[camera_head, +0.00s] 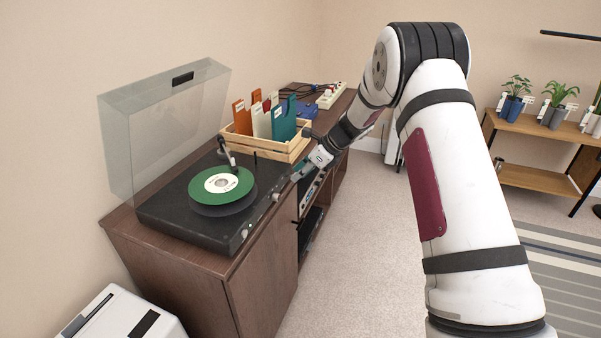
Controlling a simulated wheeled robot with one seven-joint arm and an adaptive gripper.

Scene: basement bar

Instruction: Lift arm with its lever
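A black record player (175,221) stands on the brown cabinet with a green record (222,185) on its platter. Its tonearm (228,155) is at the back of the deck, with its end over the record's far edge; I cannot tell if it touches. A small dark upright post (255,158) stands right of the tonearm; I cannot tell if it is the lever. My gripper (297,175) is at the deck's right edge, near the back right corner, apart from the tonearm. Its fingers are too small to show whether they are open or shut.
The clear dust cover (160,130) stands raised behind the deck. A wooden crate (283,152) with several coloured sleeves is close behind my gripper. A power strip (332,95) and cables lie farther back. The carpet (350,240) right of the cabinet (265,290) is free.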

